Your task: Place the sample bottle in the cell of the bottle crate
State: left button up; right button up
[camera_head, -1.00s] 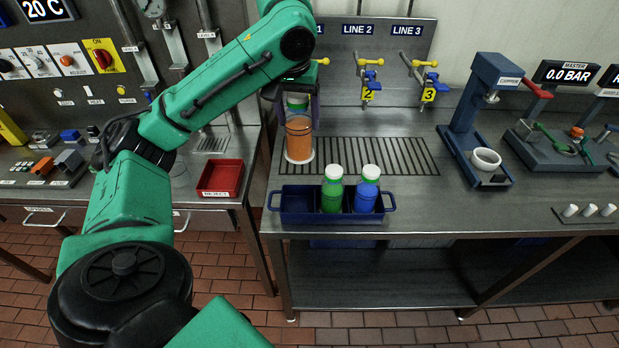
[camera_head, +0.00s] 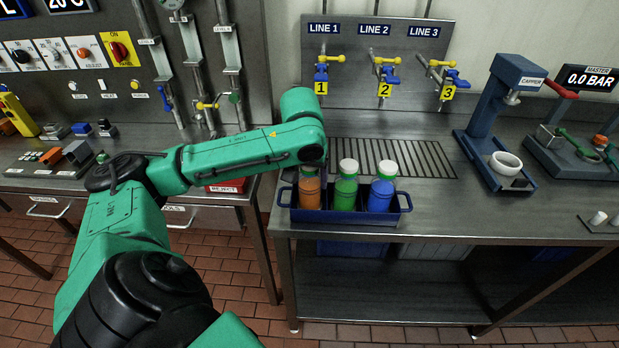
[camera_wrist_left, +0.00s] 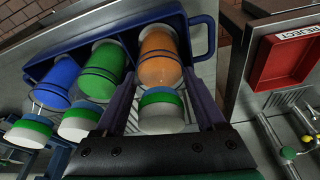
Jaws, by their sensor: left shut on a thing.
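The sample bottle (camera_head: 309,190), with orange contents and a green and white cap, stands upright with its lower part in the left cell of the blue bottle crate (camera_head: 345,217). In the left wrist view the orange bottle (camera_wrist_left: 160,62) is between the crate's dividing wall and its handle end. My left gripper (camera_wrist_left: 163,98) is shut on it near the neck, a purple finger on each side. In the head view my arm's end hides part of the cap. Whether the bottle rests on the crate floor I cannot tell. My right gripper is not in view.
A green bottle (camera_head: 346,188) and a blue bottle (camera_head: 382,190) fill the crate's other cells. The slatted drain (camera_head: 420,160) behind is clear. Three valves hang on the back panel. The capper (camera_head: 495,120) stands right; a red reject tray (camera_wrist_left: 285,60) lies beyond a gap.

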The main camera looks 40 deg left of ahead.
pick_arm(q)
jog(key=o, duration=1.6)
jog(key=shift+r, duration=0.15)
jog(key=p+v, duration=0.1)
jog(key=v, duration=1)
jog(key=shift+s+d+r, duration=0.1)
jog(key=shift+s+r, duration=0.15)
jog(key=shift+r, duration=0.1)
